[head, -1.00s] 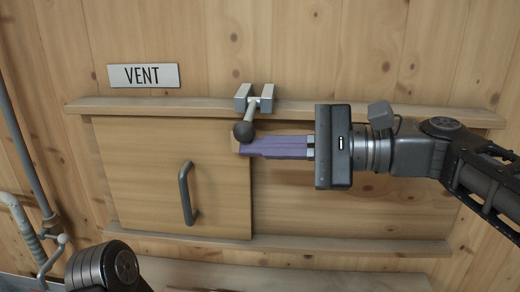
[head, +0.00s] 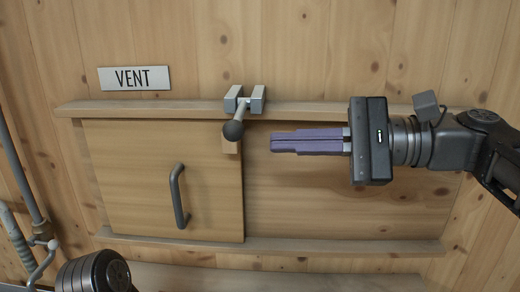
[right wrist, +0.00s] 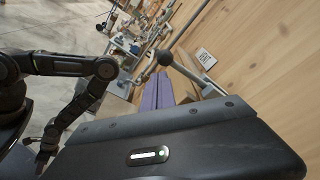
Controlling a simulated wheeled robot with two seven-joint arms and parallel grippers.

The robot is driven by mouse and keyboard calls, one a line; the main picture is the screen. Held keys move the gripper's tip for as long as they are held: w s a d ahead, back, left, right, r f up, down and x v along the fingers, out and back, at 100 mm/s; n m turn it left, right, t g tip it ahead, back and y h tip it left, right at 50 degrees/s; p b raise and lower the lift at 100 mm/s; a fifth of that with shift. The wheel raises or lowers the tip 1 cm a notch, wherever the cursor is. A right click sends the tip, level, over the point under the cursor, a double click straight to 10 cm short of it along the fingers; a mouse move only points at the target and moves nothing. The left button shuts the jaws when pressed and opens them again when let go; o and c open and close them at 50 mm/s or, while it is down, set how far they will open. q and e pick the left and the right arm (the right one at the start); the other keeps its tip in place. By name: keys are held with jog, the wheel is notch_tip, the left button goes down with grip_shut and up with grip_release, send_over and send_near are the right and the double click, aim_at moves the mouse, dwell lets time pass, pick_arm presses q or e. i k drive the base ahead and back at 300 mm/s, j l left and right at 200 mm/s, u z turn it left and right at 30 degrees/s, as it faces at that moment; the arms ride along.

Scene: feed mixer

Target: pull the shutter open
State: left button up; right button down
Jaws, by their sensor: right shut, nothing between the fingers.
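The shutter (head: 125,185) is a wooden panel at the left part of its rails, with a dark vertical bar handle (head: 179,196). A latch lever (head: 234,130) with a black ball knob hangs from a grey bracket (head: 244,99) on the upper rail, tilted down and left over the shutter's top right corner. The right wrist view shows the fingers (right wrist: 157,92) and the knob (right wrist: 165,58). My left gripper is out of view.
A VENT sign (head: 134,78) is on the wall above the shutter. The upper rail (head: 320,108) and lower rail (head: 330,247) run along the wall. Pipes (head: 30,230) stand at the far left.

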aim_at(181, 179)
jog(key=k, duration=1)
